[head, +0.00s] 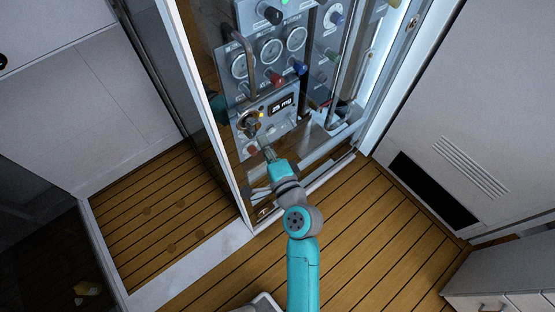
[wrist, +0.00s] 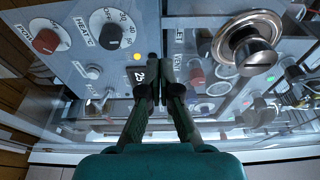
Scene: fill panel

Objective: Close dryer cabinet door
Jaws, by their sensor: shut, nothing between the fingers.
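The dryer cabinet (head: 238,190) stands at the upper middle of the head view, with a pale upright frame edge and clear panes. I cannot tell for sure which pane is the door, or how far it stands open. Inside is a grey control panel (head: 285,85) with gauges, coloured knobs and a display reading 25 mg. My gripper (head: 268,154) is low in front of this panel, near its bottom edge. In the wrist view my gripper (wrist: 158,60) is shut and empty, its tips overlapping the display. Whether it touches anything is unclear.
A silver knob (wrist: 255,55) sticks out right of my fingers in the wrist view; a red power knob (wrist: 46,41) is at the left. White wall panels (head: 475,100) with a dark vent stand at the right. The wooden floor (head: 370,235) is clear.

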